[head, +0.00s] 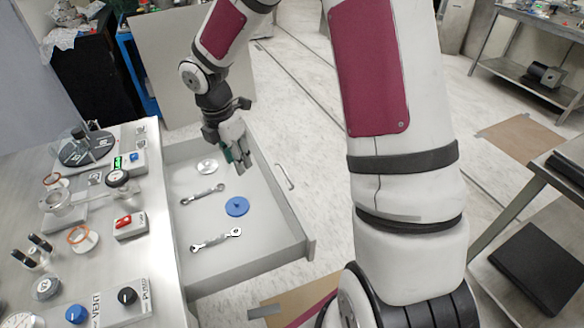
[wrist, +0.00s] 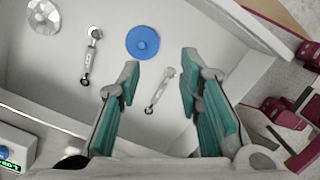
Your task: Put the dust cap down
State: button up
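A blue round cap (head: 237,206), which looks like the dust cap, lies flat in the open drawer (head: 262,252). It also shows in the wrist view (wrist: 142,42), ahead of the fingertips and apart from them. My gripper (head: 241,160) is above the far part of the drawer. In the wrist view my gripper (wrist: 158,80) has its two green-padded fingers spread wide, with nothing between them. A silver disc (head: 207,166) lies in the drawer at the far left, close to the gripper in the head view.
Two wrenches, one farther back (head: 203,195) and one nearer (head: 216,239), lie in the drawer beside the blue cap. The workbench (head: 153,238) on the left holds switch boxes, knobs and a flange (head: 87,149). Bare drawer floor surrounds the parts.

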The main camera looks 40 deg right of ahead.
jog(key=s+d+r+m+t+h, duration=0.1)
jog(key=s+r+m, duration=1)
jog(key=s+r, duration=0.4)
jog(key=s+a+r+m+t+y, duration=0.1)
jog(key=s+r+m, duration=0.1)
jog(key=s+m, duration=0.3)
jog(key=s+a+r+m+t+y, duration=0.1)
jog(key=s+r+m, duration=0.1)
jog(key=s+m, duration=0.3)
jog(key=s, duration=0.3)
jog(key=shift+a+r+m+t, duration=0.2)
jog(key=shift+r+m+t, duration=0.1)
jog(key=shift+r, duration=0.05)
notch_tip(320, 180, up, 2)
jog(key=shift+p, duration=0.8)
